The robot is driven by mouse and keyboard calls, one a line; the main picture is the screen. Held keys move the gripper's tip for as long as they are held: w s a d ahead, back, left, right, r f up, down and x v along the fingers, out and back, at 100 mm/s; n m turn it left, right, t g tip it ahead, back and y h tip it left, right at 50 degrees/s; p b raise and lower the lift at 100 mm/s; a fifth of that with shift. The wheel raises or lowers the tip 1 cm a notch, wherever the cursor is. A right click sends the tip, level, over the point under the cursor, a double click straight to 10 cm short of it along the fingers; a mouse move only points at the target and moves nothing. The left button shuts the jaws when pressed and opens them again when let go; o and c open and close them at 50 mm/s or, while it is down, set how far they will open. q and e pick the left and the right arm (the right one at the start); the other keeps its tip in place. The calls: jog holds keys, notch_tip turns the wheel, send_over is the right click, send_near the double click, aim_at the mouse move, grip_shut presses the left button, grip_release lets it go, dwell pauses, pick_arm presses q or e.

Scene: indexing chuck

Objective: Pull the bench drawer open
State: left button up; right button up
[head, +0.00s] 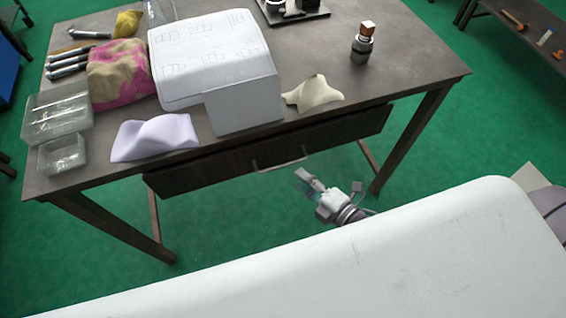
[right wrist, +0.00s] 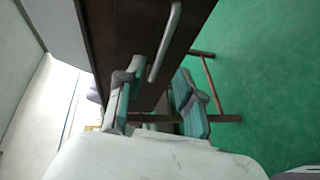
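The bench drawer (head: 215,166) has a long dark front under the bench top and looks shut. Its pale bar handle (head: 281,164) is at the middle of the front. My right gripper (head: 306,180) is just in front of the drawer, slightly right of the handle. In the right wrist view, its two teal-padded fingers (right wrist: 157,102) are apart, with the handle (right wrist: 166,42) running ahead and lining up with the gap between them. I cannot tell whether a finger touches the handle. My left gripper is not in view.
The bench top (head: 410,70) holds a white box (head: 245,105), a lilac cloth (head: 155,138), a cream cloth (head: 314,93), clear trays (head: 60,110) and a dark bottle (head: 362,48). Bench legs (head: 408,140) stand at both sides. Green floor is open below.

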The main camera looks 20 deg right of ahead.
aim_at(283, 164)
jog(key=x, duration=0.8)
jog(key=shift+a, duration=0.15)
jog(key=shift+c, duration=0.2)
grip_shut()
